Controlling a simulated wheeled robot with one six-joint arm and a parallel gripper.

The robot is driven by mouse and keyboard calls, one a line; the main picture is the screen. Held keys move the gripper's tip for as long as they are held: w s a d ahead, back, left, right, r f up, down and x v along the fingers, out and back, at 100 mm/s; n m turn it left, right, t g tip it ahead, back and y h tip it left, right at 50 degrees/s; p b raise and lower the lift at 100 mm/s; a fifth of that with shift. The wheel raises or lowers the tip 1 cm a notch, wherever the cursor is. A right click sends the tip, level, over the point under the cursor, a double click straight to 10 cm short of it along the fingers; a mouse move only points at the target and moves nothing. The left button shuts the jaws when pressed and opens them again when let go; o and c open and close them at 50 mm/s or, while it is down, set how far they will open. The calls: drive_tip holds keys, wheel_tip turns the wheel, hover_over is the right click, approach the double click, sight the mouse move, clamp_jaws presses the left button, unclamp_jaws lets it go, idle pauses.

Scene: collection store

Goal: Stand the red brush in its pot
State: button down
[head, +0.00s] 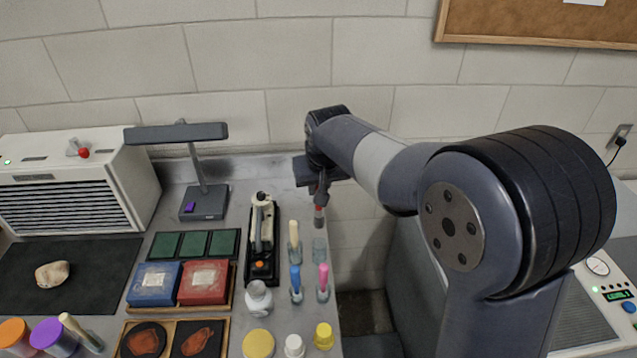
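My gripper (320,194) points down near the back right edge of the grey bench and appears shut on the red brush (319,211). The brush hangs roughly upright; its upper part is hidden by the fingers. A clear glass pot (320,250) with no brush in it stands just below the brush in the picture. The brush's lower end shows a little above the pot's rim, apparently apart from it. Whether it is exactly over the opening, I cannot tell from this one view.
Pots with a cream brush (294,236), a blue brush (295,279) and a pink brush (323,277) stand close by. A black stand with a cream device (263,235) is to the left. The bench's right edge is close to the pots.

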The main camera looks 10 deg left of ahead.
sight(319, 216)
drive_tip(key=shift+f+b, duration=3.7)
drive_tip(key=shift+f, duration=1.75)
drive_tip(key=c, duration=1.3)
unclamp_jaws()
drive_tip(key=shift+o, duration=0.2)
drive_tip(key=b+v, duration=0.1)
drive_tip(key=v, duration=0.9)
drive_tip(key=shift+r, duration=0.4)
drive_tip(key=shift+d, duration=0.1)
